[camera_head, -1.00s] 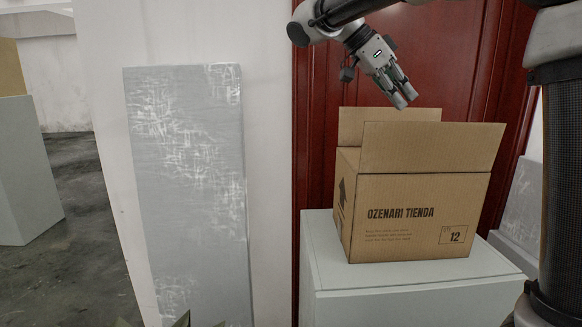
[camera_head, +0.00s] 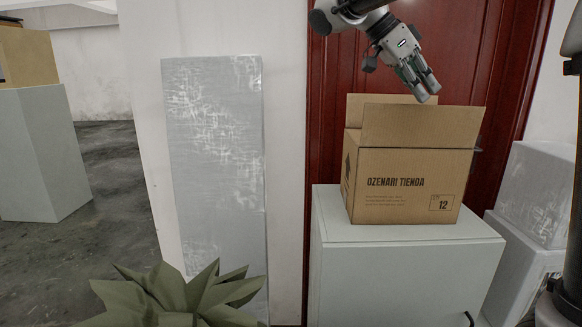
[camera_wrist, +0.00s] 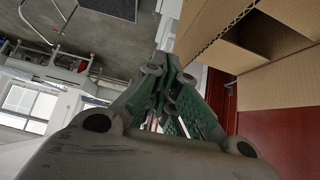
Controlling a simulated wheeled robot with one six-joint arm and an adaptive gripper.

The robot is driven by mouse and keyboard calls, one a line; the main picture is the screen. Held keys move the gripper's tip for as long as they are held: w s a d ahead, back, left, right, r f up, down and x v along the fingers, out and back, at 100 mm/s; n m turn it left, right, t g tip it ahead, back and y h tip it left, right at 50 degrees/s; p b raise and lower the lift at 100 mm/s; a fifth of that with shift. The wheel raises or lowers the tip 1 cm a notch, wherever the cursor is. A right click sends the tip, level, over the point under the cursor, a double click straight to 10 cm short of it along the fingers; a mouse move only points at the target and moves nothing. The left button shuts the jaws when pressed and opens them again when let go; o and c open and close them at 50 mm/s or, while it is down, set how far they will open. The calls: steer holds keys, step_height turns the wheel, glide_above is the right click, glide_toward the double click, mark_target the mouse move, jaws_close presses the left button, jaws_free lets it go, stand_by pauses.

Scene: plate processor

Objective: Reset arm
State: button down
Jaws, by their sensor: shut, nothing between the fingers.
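My gripper (camera_head: 426,92) is at the top right of the head view, pointing down and to the right, shut and empty. Its fingertips are in front of or just above the raised flap of an open cardboard box (camera_head: 405,190) marked OZENARI TIENDA; the exact gap is hard to tell. In the wrist view my gripper's fingers (camera_wrist: 173,85) are together, with green pads, and the box (camera_wrist: 285,85) fills the upper right. The box's contents are hidden in the head view.
The box stands on a white cabinet (camera_head: 400,262) before a red door (camera_head: 335,110). A grey panel (camera_head: 215,160) leans on the wall to the left. A spiky green plant (camera_head: 180,295) is at the bottom. White wrapped blocks (camera_head: 540,190) stand right. Open floor (camera_head: 105,165) shows at left.

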steer(key=s+d+f+n+y, duration=0.4)
steer(key=s+d+f+n, duration=0.4)
steer(key=s, duration=0.2)
steer(key=s+f+n+t+y, duration=0.4)
steer(key=s+f+n, duration=0.6)
steer(key=s+f, duration=0.2)
steer(key=shift+t, duration=0.3)
steer(key=shift+d, duration=0.15)
